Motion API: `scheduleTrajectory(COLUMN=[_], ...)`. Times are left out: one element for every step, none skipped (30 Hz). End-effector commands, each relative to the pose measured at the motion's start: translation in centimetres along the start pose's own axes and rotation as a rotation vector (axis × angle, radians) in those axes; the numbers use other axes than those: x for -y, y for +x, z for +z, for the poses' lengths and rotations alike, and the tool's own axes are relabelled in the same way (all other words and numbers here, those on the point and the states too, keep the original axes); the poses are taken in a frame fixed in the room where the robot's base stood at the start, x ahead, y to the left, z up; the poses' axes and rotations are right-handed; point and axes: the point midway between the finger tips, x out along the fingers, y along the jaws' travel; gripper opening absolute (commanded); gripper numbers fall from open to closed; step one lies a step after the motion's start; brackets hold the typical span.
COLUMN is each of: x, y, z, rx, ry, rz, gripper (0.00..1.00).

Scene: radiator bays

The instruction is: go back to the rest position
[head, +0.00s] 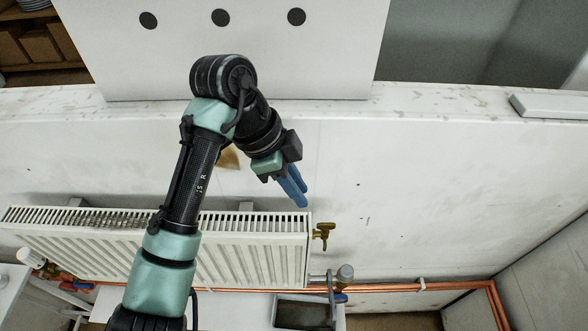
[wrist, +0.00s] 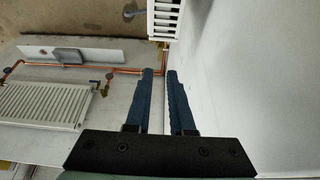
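My gripper (head: 294,186) hangs at the end of my raised arm, in front of the wall and above the right end of the white radiator (head: 255,250). In the wrist view its two blue fingers (wrist: 159,90) stand a little apart with a narrow gap between them. Nothing shows between the fingers. The gripper touches nothing that I can see. My arm hides part of the radiator in the head view.
A brass valve (head: 323,234) sits at the radiator's right end. Copper pipe (head: 430,286) runs low along the wall. A grey tray (head: 300,312) is below. A white panel with black dots (head: 220,60) stands behind the ledge. The wall to the right is clear.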

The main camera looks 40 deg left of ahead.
Motion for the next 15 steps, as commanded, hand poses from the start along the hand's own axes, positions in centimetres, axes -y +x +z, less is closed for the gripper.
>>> scheduleTrajectory(x=[0.1, 0.1, 0.1, 0.0, 0.0, 0.0, 0.0, 0.0, 0.0, 0.0, 0.0, 0.0, 0.0, 0.0, 0.0], y=[-0.7, -1.0, -1.3, -1.5, -1.6, -1.7, -1.8, -1.8, -1.9, -1.9, -1.9, -1.8, -1.8, -1.8, -1.8], z=[0.1, 0.0, 0.0, 0.0, 0.0, 0.0, 0.0, 0.0, 0.0, 0.0, 0.0, 0.0, 0.0, 0.0, 0.0], rx=[0.003, 0.002, 0.002, 0.001, 0.001, 0.001, 0.001, 0.001, 0.001, 0.001, 0.000, 0.000, 0.000, 0.000, 0.000], ry=[0.001, 0.001, 0.000, 0.000, 0.000, 0.001, 0.001, 0.001, 0.001, 0.001, 0.001, 0.001, 0.001, 0.001, 0.001], rz=[-0.004, -0.003, -0.003, -0.002, -0.001, -0.001, 0.000, 0.000, 0.000, 0.000, 0.000, 0.000, 0.000, 0.000, 0.000], gripper=[0.21, 0.21, 0.21, 0.21, 0.21, 0.21, 0.21, 0.21, 0.21, 0.21, 0.21, 0.21, 0.21, 0.21, 0.21])
